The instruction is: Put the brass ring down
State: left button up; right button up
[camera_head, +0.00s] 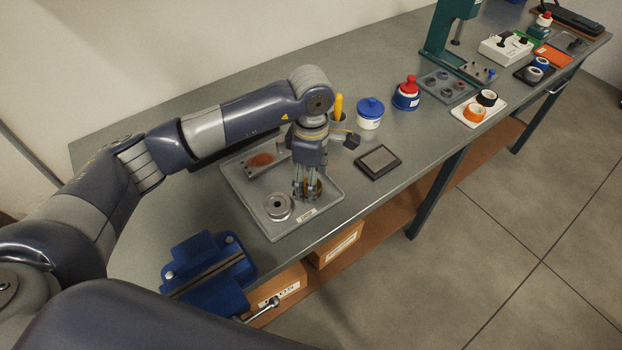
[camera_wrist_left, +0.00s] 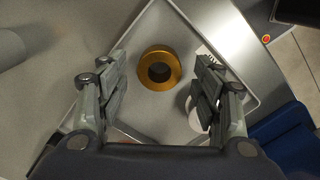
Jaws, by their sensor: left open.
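The brass ring (camera_wrist_left: 160,68) lies in the grey tray (camera_wrist_left: 133,118), between the spread fingers of my left gripper (camera_wrist_left: 160,98) in the left wrist view. The fingers stand apart from it on both sides. In the head view my left gripper (camera_head: 307,194) points down into the tray (camera_head: 248,203), and the brass ring (camera_head: 318,186) is mostly hidden behind the fingers. My right gripper does not show.
A silver ring part (camera_head: 278,206) sits in the tray close to the gripper. A blue vise (camera_head: 208,268) stands at the bench's near edge. A dark flat pad (camera_head: 378,162), a blue-lidded jar (camera_head: 369,113) and a red-capped bottle (camera_head: 407,94) stand right of the tray.

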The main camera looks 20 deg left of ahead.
pick_arm(q)
notch_tip(320, 180, up, 11)
jog(key=b, duration=0.2)
jog(key=shift+b, duration=0.35)
